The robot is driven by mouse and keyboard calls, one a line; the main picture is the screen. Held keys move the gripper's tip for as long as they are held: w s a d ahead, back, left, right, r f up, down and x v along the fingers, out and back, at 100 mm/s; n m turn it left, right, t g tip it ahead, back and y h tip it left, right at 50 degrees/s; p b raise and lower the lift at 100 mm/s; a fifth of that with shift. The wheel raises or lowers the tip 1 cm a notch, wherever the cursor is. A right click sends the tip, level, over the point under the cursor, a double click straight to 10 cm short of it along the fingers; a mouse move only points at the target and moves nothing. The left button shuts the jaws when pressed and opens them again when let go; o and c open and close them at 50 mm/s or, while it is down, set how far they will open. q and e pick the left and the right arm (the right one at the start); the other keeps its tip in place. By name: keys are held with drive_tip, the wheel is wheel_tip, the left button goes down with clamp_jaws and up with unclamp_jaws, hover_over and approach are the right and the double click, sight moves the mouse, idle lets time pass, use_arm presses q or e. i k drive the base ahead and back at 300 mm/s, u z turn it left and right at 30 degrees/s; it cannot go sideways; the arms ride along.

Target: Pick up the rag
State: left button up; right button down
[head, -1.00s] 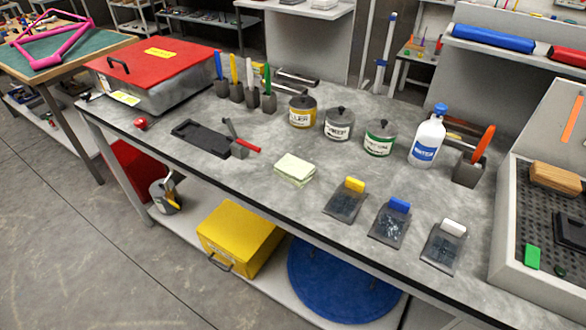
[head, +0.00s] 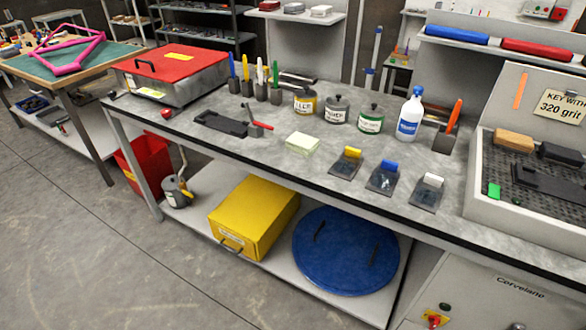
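The rag (head: 302,144) is most likely the pale yellow-green folded cloth lying flat in a small stack on the grey workbench (head: 270,168). It is near the front edge, between the black tray with the red-handled tool and the yellow-topped scraper. Nothing covers it. Neither of my grippers shows in the head view.
Below are a yellow box (head: 252,216) and a blue round lid (head: 345,252).

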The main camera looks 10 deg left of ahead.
sight(303, 144)
drive_tip(key=z, duration=0.45)
drive_tip(key=k, duration=0.2)
drive_tip(key=u, duration=1.25)
drive_tip(key=i, duration=1)
drive_tip(key=z, duration=0.65)
drive_tip(key=i, duration=0.7)
drive_tip(key=z, duration=0.6)
